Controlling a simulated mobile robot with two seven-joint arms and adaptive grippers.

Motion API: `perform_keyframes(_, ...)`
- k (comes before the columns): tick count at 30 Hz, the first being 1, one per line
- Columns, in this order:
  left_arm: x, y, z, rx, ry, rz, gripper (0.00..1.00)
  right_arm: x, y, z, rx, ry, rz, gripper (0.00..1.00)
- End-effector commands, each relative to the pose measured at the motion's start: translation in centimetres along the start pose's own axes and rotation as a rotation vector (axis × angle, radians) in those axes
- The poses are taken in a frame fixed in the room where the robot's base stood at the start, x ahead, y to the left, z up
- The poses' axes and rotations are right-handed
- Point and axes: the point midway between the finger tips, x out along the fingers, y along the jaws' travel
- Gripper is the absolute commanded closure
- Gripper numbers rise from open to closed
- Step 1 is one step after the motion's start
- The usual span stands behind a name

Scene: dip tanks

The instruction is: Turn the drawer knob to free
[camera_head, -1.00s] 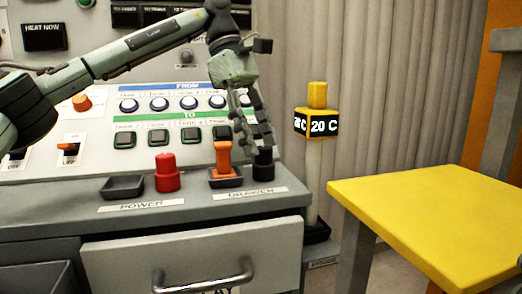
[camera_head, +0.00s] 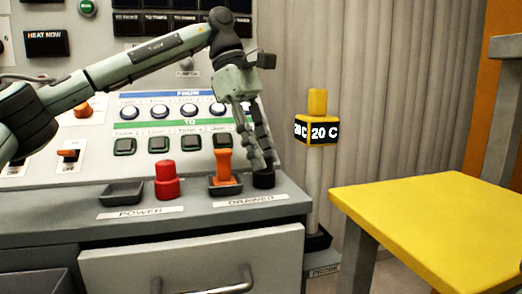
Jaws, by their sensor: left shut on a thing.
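The drawer knob (camera_head: 264,180) is a short black round knob on the grey console ledge, behind the right end of the label strip that reads DRAWER. My left gripper (camera_head: 262,164) comes down over it from above, with its dark fingers shut on the knob's top. The fingers hide the upper part of the knob, so its turn angle cannot be read. The grey drawer (camera_head: 190,258) below the ledge looks closed, and its metal bar handle (camera_head: 215,287) is partly cut off by the lower edge. My right gripper is not in view.
Left of the knob stand an orange handle (camera_head: 224,165) in a black tray and a red knob (camera_head: 167,181). A sloped panel of buttons rises behind. A probe post with a yellow-black 20 C block (camera_head: 316,131) and a yellow table (camera_head: 440,215) stand to the right.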

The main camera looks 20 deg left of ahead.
Motion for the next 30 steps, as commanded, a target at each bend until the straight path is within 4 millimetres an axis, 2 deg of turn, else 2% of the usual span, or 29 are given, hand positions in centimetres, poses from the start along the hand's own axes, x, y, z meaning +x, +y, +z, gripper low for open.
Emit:
perform_keyframes(11,-0.04,-0.15,-0.01,-0.150,-0.001,0.062,1.00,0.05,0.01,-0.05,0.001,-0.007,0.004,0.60)
perform_keyframes(30,0.02,-0.46,0.16,-0.698,0.000,0.292,1.00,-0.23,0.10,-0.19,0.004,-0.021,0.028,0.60)
